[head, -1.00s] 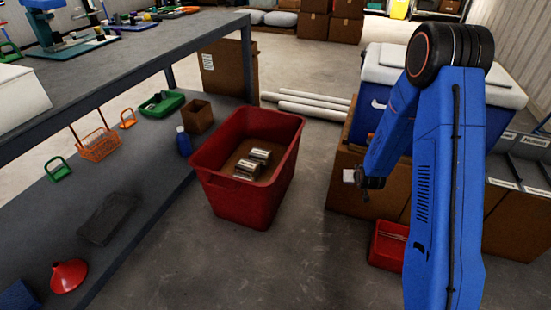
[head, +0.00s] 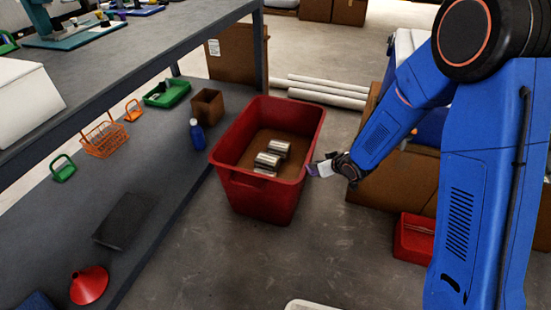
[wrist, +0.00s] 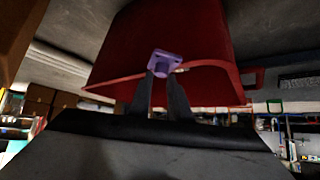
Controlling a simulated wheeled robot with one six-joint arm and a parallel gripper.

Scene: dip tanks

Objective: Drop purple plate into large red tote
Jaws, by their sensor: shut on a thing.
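The large red tote (head: 262,200) stands on the floor at the centre of the head view, open at the top. Several shiny metal parts lie in it on a brown bottom. My gripper (head: 322,167) is just right of the tote's right wall. It is shut on the small purple plate (head: 311,170). In the wrist view, the plate (wrist: 162,63) is held at the fingertips of my gripper (wrist: 164,76), in front of the tote's outer wall (wrist: 190,40) near its rim. That view appears upside down. Whether the plate touches the tote I cannot tell.
A grey bench with a lower shelf (head: 165,215) runs along the left, holding an orange basket (head: 104,140), a blue bottle (head: 196,134) and a red funnel (head: 89,285). A smaller red bin (head: 413,238) is at the right. White pipes (head: 325,90) lie behind the tote.

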